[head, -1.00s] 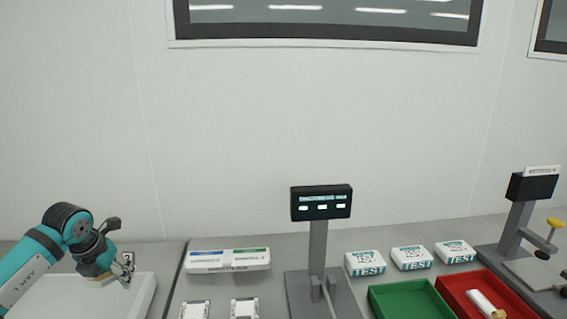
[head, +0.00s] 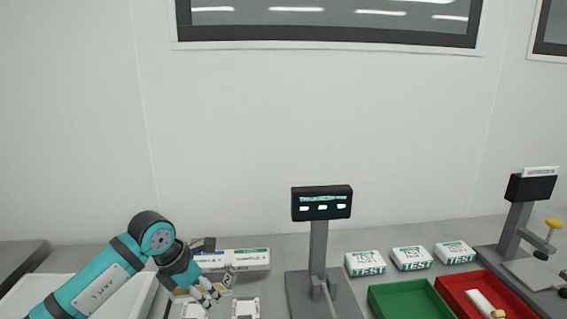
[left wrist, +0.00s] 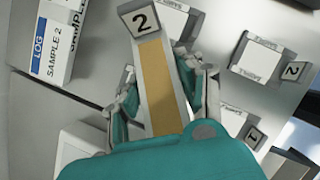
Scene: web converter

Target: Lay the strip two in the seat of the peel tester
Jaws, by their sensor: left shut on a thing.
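Strip two (left wrist: 160,82) is a tan strip on a pale backing with a tag marked 2 at its far end. My left gripper (left wrist: 165,85) is shut on it, with a finger on each side, in the left wrist view. In the head view my left gripper (head: 212,291) is above the table beside the small white holders, and the strip is mostly hidden there. Two stands could be the peel tester: a middle one with a black display (head: 321,203), and one at the right with a yellow knob (head: 554,223). I cannot tell which. My right gripper is not in view.
White holders (head: 245,308) lie near the gripper. A white log box (head: 247,259) stands behind it. Several TEST boxes (head: 412,258) stand behind a green tray (head: 408,300) and a red tray (head: 456,287). A cream-and-white item (head: 486,304) lies in the red tray.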

